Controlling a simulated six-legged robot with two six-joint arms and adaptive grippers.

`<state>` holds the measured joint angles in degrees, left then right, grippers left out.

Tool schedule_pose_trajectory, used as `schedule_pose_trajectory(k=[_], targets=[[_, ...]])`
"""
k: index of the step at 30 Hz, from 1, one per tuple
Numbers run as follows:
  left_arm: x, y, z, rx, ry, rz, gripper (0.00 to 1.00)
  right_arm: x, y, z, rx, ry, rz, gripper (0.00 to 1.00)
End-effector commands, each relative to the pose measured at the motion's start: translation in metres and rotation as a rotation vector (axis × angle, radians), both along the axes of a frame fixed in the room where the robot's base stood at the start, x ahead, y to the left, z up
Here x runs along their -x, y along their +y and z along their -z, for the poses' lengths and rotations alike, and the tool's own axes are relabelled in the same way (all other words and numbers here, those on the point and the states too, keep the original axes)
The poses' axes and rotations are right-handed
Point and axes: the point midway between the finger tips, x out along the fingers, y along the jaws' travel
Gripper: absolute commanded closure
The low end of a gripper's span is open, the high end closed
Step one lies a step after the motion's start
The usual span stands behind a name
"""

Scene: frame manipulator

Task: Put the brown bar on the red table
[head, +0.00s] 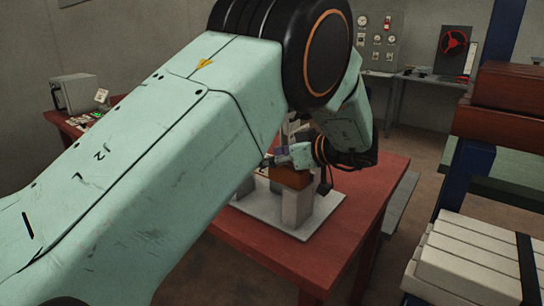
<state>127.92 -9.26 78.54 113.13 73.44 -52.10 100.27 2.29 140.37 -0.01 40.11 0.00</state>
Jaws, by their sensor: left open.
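A brown bar (289,179) lies across grey upright blocks on a pale plate, partly hidden by my left arm and gripper. The plate (306,228) rests on the red table (372,190), which stands in the middle of the view. My left gripper (298,163) is open and close above the bar. Whether its fingers touch the bar cannot be told, as they are small and partly covered. My right gripper is out of view.
My left arm covers the left and middle of the view. Stacked red-brown blocks (500,122) sit on a rack at right, above white slabs (470,262). The red table's front and right parts are bare. A grey panel with gauges (382,40) is on the back wall.

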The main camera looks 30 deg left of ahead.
Motion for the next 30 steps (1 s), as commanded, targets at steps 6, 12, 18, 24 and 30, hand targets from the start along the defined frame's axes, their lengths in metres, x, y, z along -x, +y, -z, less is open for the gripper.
schedule_pose_trajectory(k=[6, 12, 18, 24, 30], targets=[[0.002, -0.030, -0.016, -0.004, -0.003, 0.003, 0.36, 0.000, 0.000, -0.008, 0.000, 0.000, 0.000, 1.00], [0.005, -0.056, -0.026, -0.003, -0.001, 0.003, 0.36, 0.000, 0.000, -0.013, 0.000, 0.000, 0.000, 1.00], [0.006, -0.066, -0.029, -0.002, -0.001, 0.001, 0.36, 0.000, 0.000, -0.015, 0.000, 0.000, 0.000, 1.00], [0.006, -0.066, -0.028, -0.001, 0.000, 0.001, 0.36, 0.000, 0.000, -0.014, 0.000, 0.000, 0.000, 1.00], [0.006, -0.063, -0.029, -0.014, 0.020, 0.013, 0.36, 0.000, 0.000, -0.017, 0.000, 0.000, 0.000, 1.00]])
